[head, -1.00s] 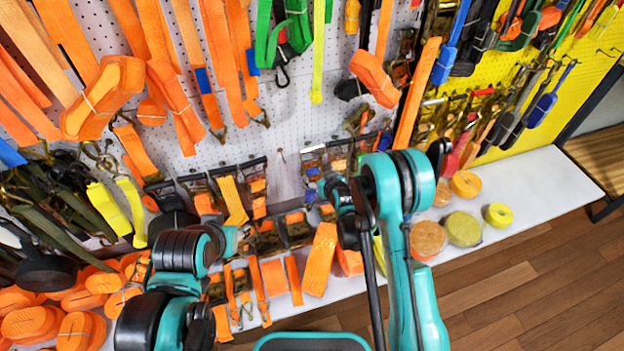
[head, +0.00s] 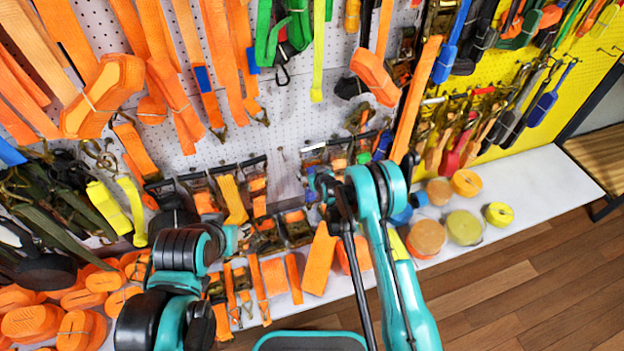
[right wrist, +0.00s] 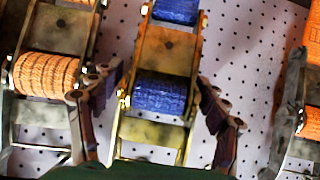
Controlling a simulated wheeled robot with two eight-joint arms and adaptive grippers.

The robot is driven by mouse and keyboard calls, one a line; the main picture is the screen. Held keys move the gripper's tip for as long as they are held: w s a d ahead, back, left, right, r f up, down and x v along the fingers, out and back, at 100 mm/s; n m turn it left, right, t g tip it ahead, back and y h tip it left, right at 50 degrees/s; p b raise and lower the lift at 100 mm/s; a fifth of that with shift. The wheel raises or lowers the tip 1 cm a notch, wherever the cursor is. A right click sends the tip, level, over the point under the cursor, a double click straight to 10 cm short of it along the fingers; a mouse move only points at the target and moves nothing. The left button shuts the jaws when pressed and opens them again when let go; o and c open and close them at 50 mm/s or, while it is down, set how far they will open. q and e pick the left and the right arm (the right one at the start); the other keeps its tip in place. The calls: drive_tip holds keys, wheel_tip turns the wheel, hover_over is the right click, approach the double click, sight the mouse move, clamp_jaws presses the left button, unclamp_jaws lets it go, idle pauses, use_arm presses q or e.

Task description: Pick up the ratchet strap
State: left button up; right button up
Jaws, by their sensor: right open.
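A ratchet strap with a blue webbing roll (right wrist: 160,92) in a brass-coloured metal frame hangs against the pegboard in the right wrist view. My right gripper (right wrist: 160,105) is open, with one dark finger on each side of this ratchet. I cannot tell whether the fingers touch it. In the head view my right gripper (head: 328,186) is at the lower pegboard, beside the row of ratchets, and my own arm hides part of that row. Links of my left arm show at the lower left; its fingers cannot be made out.
An orange-webbed ratchet (right wrist: 48,75) hangs close on the left, and another metal ratchet (right wrist: 300,120) stands at the right edge. Orange straps hang above. A white shelf (head: 545,190) below holds orange and yellow rolls (head: 463,228). Its right end is clear.

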drive_tip(key=c, duration=1.6)
drive_tip(key=shift+r, duration=0.1)
drive_tip(key=shift+c, duration=0.4)
drive_tip(key=shift+r, duration=0.1)
